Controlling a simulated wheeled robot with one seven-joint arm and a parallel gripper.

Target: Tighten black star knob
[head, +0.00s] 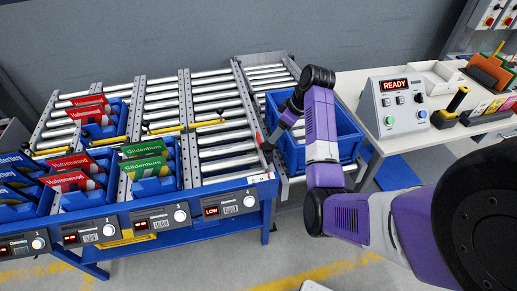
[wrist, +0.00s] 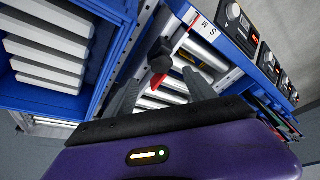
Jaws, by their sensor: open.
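A small black knob (wrist: 160,52) shows in the wrist view on the rail at the edge of the roller lane, with a red part (wrist: 159,66) beside it. Its star shape cannot be made out. My gripper (wrist: 162,77) is open, its two dark fingers on either side of the knob's line of sight; I cannot tell whether they touch it. In the head view my gripper (head: 272,138) points down-left at the rail between the rightmost blue-fronted lane and the blue bin, and the knob is largely hidden there.
A blue bin (head: 345,124) stands right beside my gripper on another roller lane. The roller rack (head: 215,165) holds red, green and blue packs at left. A control box (head: 393,105) reading READY sits on the white bench at right.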

